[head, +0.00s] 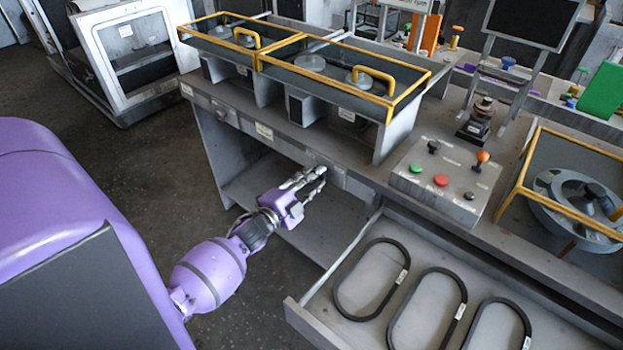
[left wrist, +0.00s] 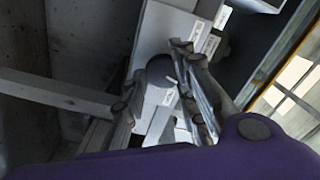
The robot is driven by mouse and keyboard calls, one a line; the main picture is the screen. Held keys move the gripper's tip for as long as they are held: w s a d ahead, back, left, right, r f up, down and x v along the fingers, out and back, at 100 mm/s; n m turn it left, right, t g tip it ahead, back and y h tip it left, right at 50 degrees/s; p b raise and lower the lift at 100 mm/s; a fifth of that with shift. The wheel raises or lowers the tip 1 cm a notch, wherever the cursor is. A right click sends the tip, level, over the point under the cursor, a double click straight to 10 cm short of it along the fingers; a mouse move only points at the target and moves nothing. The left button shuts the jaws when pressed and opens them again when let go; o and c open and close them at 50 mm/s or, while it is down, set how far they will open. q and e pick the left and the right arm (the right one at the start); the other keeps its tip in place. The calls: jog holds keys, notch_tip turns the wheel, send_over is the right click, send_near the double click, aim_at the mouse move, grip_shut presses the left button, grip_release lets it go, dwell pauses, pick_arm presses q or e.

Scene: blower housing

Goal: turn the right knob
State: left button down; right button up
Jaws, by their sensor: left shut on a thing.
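A dark round knob (left wrist: 161,71) with a short white mark sits on the grey front panel in the left wrist view. My left gripper (head: 318,174) is at the bench's front panel (head: 300,150) in the head view, and its fingers hide the knob there. In the left wrist view the fingers of my left gripper (left wrist: 160,68) lie on either side of the knob, shut on it. White labels (left wrist: 208,44) show on the panel beside it. My right gripper is not in view.
An open drawer (head: 332,322) with several black belts juts out to the right of my left arm. A control box (head: 445,180) with buttons stands on the bench above. Yellow-framed covers (head: 300,60) stand behind. The floor (head: 150,175) at the left is clear.

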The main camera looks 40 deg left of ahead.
pick_arm(q)
jog(key=shift+s+d+f+n, duration=0.2)
jog(key=shift+f+n, duration=0.35)
jog(key=shift+n, duration=0.55)
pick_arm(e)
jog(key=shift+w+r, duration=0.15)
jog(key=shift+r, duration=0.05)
pick_arm(q)
jog(key=shift+n, duration=0.3)
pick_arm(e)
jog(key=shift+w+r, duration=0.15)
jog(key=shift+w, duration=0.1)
pick_arm(q)
jog(key=c, duration=1.5)
grip_release()
jog(key=shift+c, duration=0.2)
jog(key=shift+a+r, duration=0.1)
jog(key=shift+r, duration=0.15)
jog(key=s, duration=1.1)
jog(key=shift+s+a+p, duration=0.3)
jog(key=shift+s+a, duration=0.05)
jog(key=shift+s, duration=0.05)
